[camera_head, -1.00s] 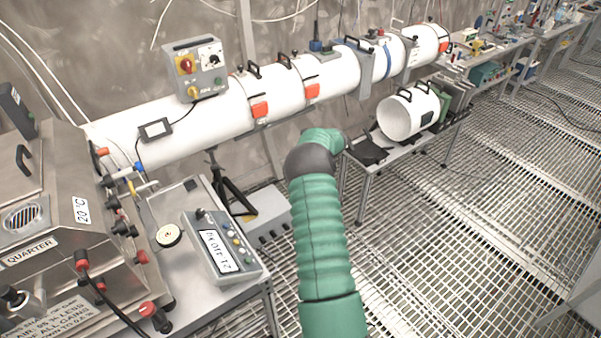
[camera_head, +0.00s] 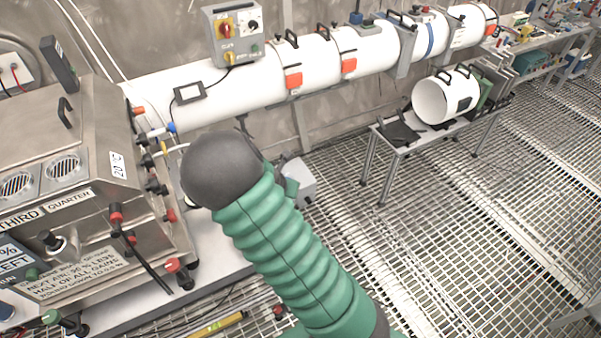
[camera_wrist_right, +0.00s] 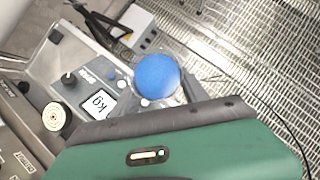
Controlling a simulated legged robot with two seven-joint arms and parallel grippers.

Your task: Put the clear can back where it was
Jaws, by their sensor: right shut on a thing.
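My right arm reaches in from the bottom of the head view, and its dark wrist hides the gripper there. In the right wrist view, my right gripper (camera_wrist_right: 157,92) is shut on a round thing with a blue top (camera_wrist_right: 157,76), likely the can. My left gripper is not in view.
A long white tube (camera_head: 235,100) runs along the wall. A separate white cylinder (camera_head: 432,100) lies on a small table (camera_head: 405,145). The grated floor (camera_head: 470,230) at right is open.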

